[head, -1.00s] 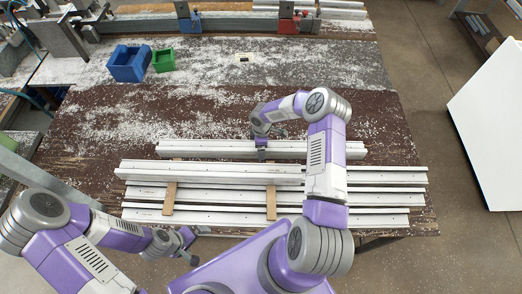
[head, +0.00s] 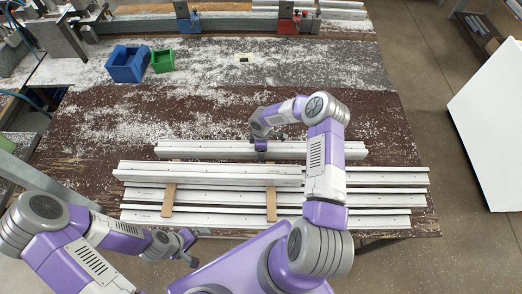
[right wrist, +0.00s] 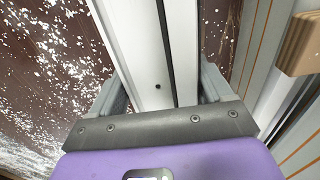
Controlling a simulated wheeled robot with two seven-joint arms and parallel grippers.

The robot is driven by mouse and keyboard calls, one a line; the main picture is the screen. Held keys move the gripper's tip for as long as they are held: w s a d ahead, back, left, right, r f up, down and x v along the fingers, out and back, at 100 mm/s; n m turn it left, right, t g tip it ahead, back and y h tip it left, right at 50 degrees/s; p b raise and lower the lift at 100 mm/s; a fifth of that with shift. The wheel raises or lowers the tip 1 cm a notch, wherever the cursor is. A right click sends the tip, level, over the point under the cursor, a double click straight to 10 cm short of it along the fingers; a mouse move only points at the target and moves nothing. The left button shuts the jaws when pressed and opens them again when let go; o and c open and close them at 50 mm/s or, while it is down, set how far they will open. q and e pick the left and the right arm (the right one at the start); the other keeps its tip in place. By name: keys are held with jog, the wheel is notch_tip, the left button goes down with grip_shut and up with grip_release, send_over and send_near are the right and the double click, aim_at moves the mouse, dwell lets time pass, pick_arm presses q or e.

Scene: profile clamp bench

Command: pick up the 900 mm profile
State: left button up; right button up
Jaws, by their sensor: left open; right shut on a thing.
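A long white profile (head: 205,148) lies apart from the others, behind the stack, in the head view. I cannot read its length. My right gripper (head: 261,150) reaches down on it near its middle. In the right wrist view the profile (right wrist: 145,45) runs between the two fingers, and the right gripper (right wrist: 162,88) is shut on it. Whether it is lifted off the table is unclear. My left gripper (head: 188,247) is open and empty, near the front table edge, left of my base.
Several more white profiles (head: 225,199) lie stacked just in front, on wooden strips (head: 271,204). A blue bin (head: 127,65) and a green bin (head: 163,61) stand at the back left. Blue and red clamps (head: 290,22) sit on a rail behind. The chip-strewn table (head: 120,125) is clear between.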

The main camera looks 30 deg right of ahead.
grip_shut()
jog(key=shift+r, duration=0.1)
